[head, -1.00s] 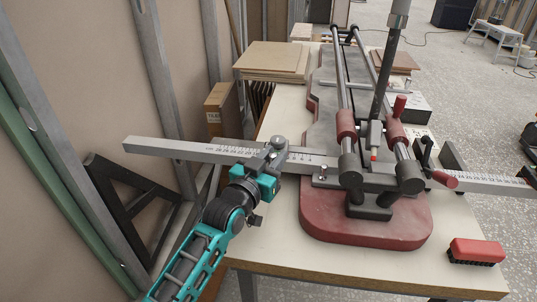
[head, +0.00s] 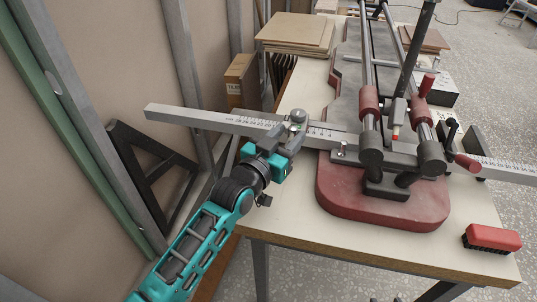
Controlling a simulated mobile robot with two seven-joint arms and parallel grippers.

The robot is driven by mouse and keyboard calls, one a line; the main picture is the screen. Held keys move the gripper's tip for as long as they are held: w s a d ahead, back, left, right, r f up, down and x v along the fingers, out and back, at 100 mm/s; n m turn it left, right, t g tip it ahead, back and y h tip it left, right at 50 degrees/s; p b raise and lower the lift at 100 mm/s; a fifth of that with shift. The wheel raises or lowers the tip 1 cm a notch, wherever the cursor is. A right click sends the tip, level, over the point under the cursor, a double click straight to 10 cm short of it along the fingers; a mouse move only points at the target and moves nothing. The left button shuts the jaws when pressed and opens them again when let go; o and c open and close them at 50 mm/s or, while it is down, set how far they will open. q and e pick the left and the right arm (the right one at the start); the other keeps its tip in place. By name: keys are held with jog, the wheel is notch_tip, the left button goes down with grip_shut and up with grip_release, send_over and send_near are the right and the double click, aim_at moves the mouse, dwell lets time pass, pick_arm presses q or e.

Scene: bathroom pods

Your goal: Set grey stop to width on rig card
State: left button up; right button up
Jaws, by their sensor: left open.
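The grey stop (head: 298,117) is a small block with a round knob on top. It sits on the long scaled bar (head: 215,119), left of the red cutting rig (head: 385,198). My left gripper (head: 290,137) is open at the front of the stop, its dark fingers close to the block. I cannot tell whether they touch it. A pale card (head: 441,115) lies partly hidden behind the rig's right side, and I cannot read it or confirm it is the rig card. My right gripper is not in view.
The rig stands on a pale bench (head: 300,231). A red brush-like block (head: 491,237) lies near its right front edge. Boards (head: 296,32) are stacked at the back. A dark triangular bracket (head: 143,155) and wall studs flank my left arm.

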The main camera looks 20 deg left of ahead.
pick_arm(q)
jog(key=v, duration=1)
jog(key=shift+s, duration=0.2)
